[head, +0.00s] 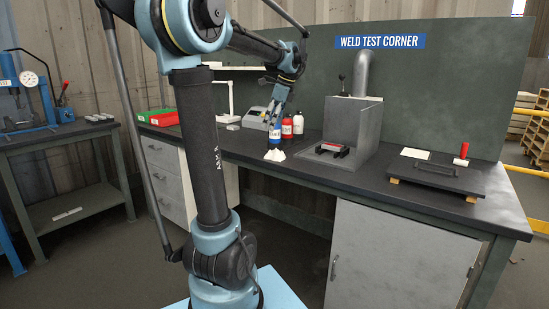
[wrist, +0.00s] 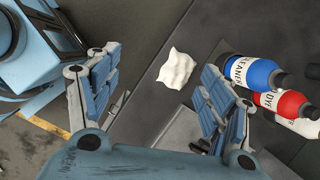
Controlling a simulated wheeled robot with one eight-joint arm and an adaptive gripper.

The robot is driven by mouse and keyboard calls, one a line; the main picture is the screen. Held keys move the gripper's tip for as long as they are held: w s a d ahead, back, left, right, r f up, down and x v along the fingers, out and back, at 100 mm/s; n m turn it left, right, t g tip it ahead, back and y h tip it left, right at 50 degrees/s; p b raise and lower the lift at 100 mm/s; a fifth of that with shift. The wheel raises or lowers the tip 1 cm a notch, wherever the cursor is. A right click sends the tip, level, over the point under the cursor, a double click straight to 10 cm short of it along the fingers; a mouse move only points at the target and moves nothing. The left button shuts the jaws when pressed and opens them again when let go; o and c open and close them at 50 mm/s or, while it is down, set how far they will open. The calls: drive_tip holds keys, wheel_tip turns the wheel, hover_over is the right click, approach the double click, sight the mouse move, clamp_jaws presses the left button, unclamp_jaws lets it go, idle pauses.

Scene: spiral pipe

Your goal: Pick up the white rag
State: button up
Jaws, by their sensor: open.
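The white rag (head: 275,155) lies crumpled on the dark bench top near its front edge, in front of the bottles. In the wrist view the white rag (wrist: 176,68) shows beyond and between the fingertips, with a gap to both fingers. My gripper (wrist: 155,75) is open and empty, its two blue padded fingers spread wide. In the head view my gripper (head: 275,122) is above the bench, over the rag, and partly overlaps the blue bottle behind. Nothing in the wrist view hides the rag.
A blue bottle (wrist: 252,73), a red bottle (wrist: 285,102) and a white bottle (head: 298,124) stand close by the rag. A grey machine (head: 257,118) is behind to the left. A metal booth (head: 352,128) stands to the right. The bench's front edge is near the rag.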

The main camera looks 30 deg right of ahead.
drive_tip(key=s+d+r+m, duration=0.1)
drive_tip(key=d+m, duration=0.2)
drive_tip(key=d, duration=0.4)
approach(275, 150)
drive_tip(key=x, duration=0.5)
drive_tip(key=shift+d, duration=0.15)
drive_tip(key=shift+w+x, duration=0.1)
drive_tip(key=shift+x, duration=1.25)
drive_tip(key=shift+w+x, duration=0.15)
drive_tip(key=shift+x, duration=1.2)
drive_tip(key=shift+d+r, duration=0.1)
drive_tip(key=c, duration=1.1)
